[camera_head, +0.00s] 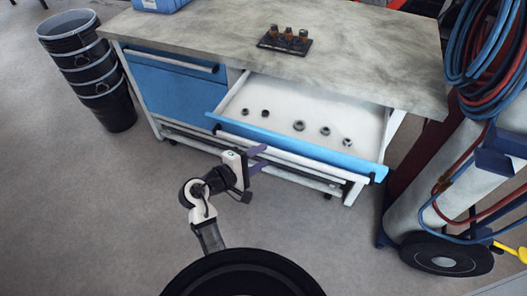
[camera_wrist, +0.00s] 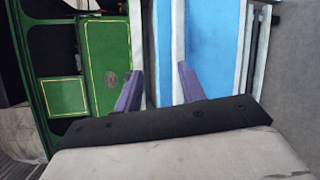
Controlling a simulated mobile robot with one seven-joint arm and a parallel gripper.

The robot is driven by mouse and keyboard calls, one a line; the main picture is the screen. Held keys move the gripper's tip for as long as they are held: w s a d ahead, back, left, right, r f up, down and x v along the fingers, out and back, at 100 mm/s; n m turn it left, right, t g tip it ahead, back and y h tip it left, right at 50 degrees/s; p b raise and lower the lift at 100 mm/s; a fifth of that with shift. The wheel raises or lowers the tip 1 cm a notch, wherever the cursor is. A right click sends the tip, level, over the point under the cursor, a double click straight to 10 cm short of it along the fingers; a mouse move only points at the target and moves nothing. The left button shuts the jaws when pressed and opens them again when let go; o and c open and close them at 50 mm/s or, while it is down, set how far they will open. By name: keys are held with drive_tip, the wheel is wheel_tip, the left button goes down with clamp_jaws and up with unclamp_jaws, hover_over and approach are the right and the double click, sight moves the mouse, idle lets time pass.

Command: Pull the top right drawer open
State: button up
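The top right drawer (camera_head: 300,146) of the workbench stands pulled out, with its blue front edge toward me. Several small dark rings or nuts (camera_head: 299,126) lie apart on its pale floor. A light bar (camera_head: 330,173) runs along the front below the blue edge. In the wrist view the open fingers (camera_wrist: 160,88) point toward blue and white panels (camera_wrist: 209,50). I cannot tell whether a finger touches the drawer.
The left blue drawer (camera_head: 175,85) is shut. The grey benchtop (camera_head: 370,50) holds a dark block with brown pieces (camera_head: 285,40). Stacked black buckets (camera_head: 92,75) stand left; a gas cylinder (camera_head: 440,180) with hoses stands right. Floor before the bench is clear. A green panel (camera_wrist: 108,60) shows in the wrist view.

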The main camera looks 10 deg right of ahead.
drive_tip(key=f+p+v, duration=0.1)
drive_tip(key=v, duration=0.5)
drive_tip(key=shift+s+a+f+p, duration=0.15)
drive_tip(key=shift+s+a+p, duration=0.1)
drive_tip(key=shift+s+p, duration=0.15)
idle(0.4)
drive_tip(key=shift+p, duration=0.3)
